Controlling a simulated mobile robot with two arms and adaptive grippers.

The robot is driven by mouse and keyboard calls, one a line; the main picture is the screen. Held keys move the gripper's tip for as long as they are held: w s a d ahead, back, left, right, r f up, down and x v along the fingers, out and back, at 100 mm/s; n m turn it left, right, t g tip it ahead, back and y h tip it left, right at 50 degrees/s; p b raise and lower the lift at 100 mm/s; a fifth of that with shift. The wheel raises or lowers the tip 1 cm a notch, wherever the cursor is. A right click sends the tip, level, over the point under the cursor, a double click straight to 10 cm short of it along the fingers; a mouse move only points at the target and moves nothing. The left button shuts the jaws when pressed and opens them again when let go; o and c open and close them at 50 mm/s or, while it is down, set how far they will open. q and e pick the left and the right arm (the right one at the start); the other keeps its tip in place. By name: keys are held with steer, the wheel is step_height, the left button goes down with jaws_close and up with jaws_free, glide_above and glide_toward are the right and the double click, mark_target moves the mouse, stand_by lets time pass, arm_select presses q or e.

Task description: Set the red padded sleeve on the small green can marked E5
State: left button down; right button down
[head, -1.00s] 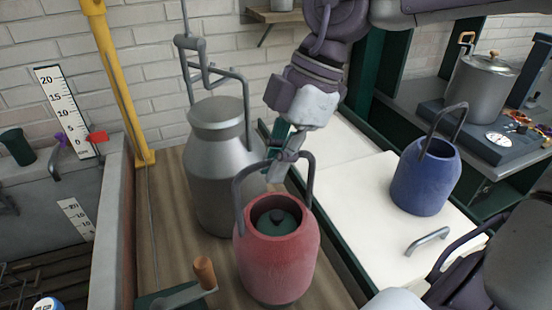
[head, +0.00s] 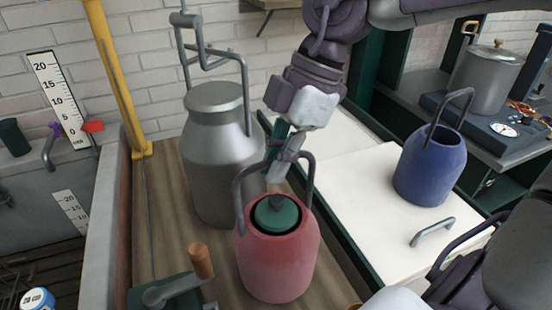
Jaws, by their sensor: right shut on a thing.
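The red padded sleeve (head: 278,262) is upright around a small green can at the front middle of the wooden surface. The can's dark green lid and black knob (head: 277,214) show in the sleeve's open top, close to rim level. The can's body and any E5 mark are hidden. My right gripper (head: 286,158) comes down from above and is shut on the sleeve's arched grey handle. I cannot tell whether the sleeve's bottom touches the surface. My left gripper is out of view.
A tall grey metal churn (head: 222,150) stands close behind the sleeve, to its left. An orange-handled crank (head: 201,262) is at front left. A blue handled sleeve (head: 430,170) stands on the white top (head: 370,190) at right. A yellow post (head: 112,70) rises at left.

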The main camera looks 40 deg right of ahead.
mark_target(276, 200)
steer(key=shift+f+b, duration=1.25)
steer(key=shift+f, duration=0.3)
steer(key=shift+f+b, duration=0.3)
steer(key=shift+f, duration=0.05)
steer(key=c, duration=1.2)
jaws_free()
steer(key=shift+r, duration=0.1)
steer(key=v, duration=1.2)
steer(key=shift+a, duration=0.1)
